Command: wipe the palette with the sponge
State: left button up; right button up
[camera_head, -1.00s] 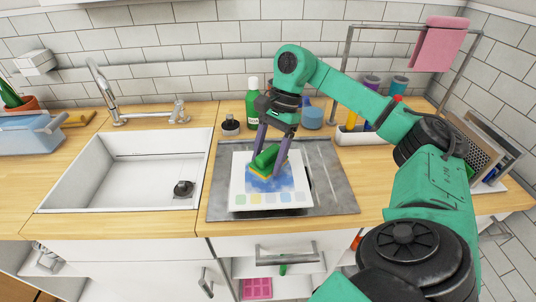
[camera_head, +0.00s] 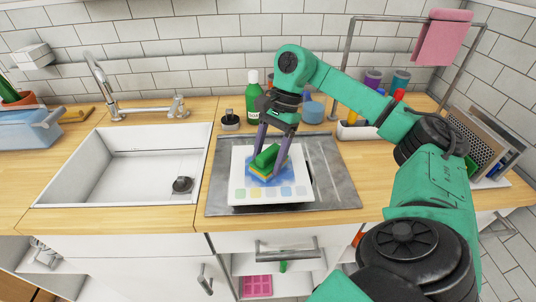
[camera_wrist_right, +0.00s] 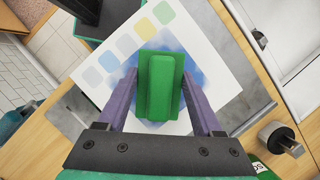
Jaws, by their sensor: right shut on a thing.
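The palette (camera_head: 299,159) is a white square board with a row of pale colour patches along its near edge and a blue smear in its middle. It lies on the grey metal drainboard; it also shows in the right wrist view (camera_wrist_right: 212,44). My right gripper (camera_head: 269,160) is shut on the sponge (camera_head: 266,160), which has a green top and a yellow lower layer. The sponge is over the blue smear and seems to touch the palette. In the right wrist view the green sponge (camera_wrist_right: 160,85) sits between the purple fingers. My left gripper is not in view.
A white sink (camera_head: 125,170) is left of the metal drainboard (camera_head: 338,190). A rack with boards (camera_head: 488,150) is at the right.

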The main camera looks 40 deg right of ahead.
jog(key=shift+f+b, duration=0.45)
jog(key=shift+f, duration=0.15)
jog(key=shift+r, duration=0.15)
jog(key=shift+w+d+p, duration=0.15)
jog(key=shift+d+p, duration=0.05)
jog(key=shift+d, duration=1.2)
jog(key=shift+w+d+p, duration=0.1)
jog(key=shift+d+p, duration=0.1)
jog(key=shift+d, duration=1.15)
